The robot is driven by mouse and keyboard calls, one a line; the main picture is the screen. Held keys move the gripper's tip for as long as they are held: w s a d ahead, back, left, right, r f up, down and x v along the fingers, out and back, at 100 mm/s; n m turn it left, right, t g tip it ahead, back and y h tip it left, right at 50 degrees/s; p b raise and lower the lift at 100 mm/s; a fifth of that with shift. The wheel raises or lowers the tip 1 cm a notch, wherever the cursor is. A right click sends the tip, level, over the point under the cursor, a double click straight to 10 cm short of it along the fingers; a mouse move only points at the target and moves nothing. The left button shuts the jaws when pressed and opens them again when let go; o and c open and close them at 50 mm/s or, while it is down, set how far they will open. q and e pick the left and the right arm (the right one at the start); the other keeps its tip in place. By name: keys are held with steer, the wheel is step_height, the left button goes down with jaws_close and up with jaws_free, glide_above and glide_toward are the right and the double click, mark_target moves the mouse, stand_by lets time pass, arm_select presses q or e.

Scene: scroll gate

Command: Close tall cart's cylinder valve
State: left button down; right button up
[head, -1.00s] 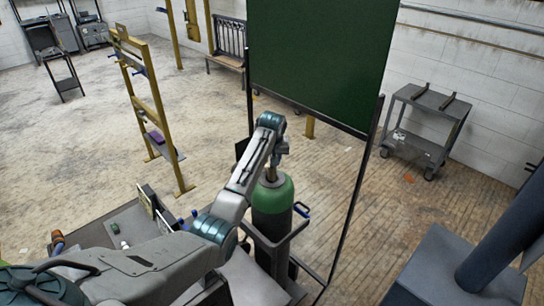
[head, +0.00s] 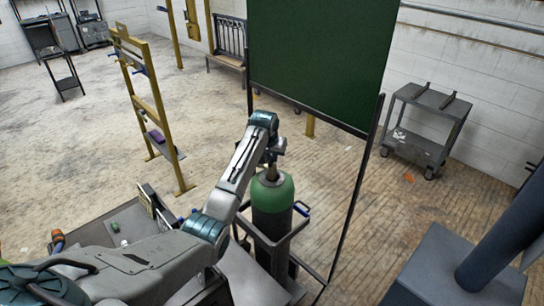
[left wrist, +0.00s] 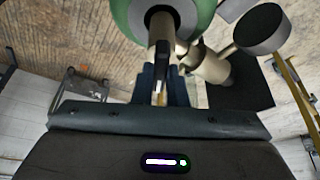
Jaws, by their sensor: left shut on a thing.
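The gas cylinder (head: 272,213) has a green shoulder and a dark lower body and stands upright in a dark cart frame (head: 304,224). Its brass valve (head: 271,173) sits on top, and the valve's neck and side outlet (left wrist: 208,67) show in the left wrist view. My left gripper (left wrist: 164,85) is above the cylinder, fingers pointing at the valve, shut on the valve's top end. The fingers and wrist hide most of the gripped part. A dark round part (left wrist: 258,28) stands out beside the valve. My right gripper is out of view.
A large green panel (head: 318,60) on a dark frame stands right behind the cylinder. A yellow rack (head: 152,105) stands at left, and a grey trolley (head: 425,125) at back right. The floor between the rack and the cylinder is clear.

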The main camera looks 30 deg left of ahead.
arm_select(q)
steer(key=m+h, duration=0.2)
steer(key=m, duration=0.3)
steer(key=shift+a+m, duration=0.15)
steer(key=shift+m, duration=0.15)
steer(key=shift+r, duration=0.1)
stand_by(0.3)
steer(key=c, duration=1.5)
jaws_free()
steer(key=shift+o, duration=0.2)
steer(key=shift+s+a+r, duration=0.1)
steer(key=shift+r, duration=0.1)
steer(key=b+v, duration=0.4)
steer(key=v, duration=0.6)
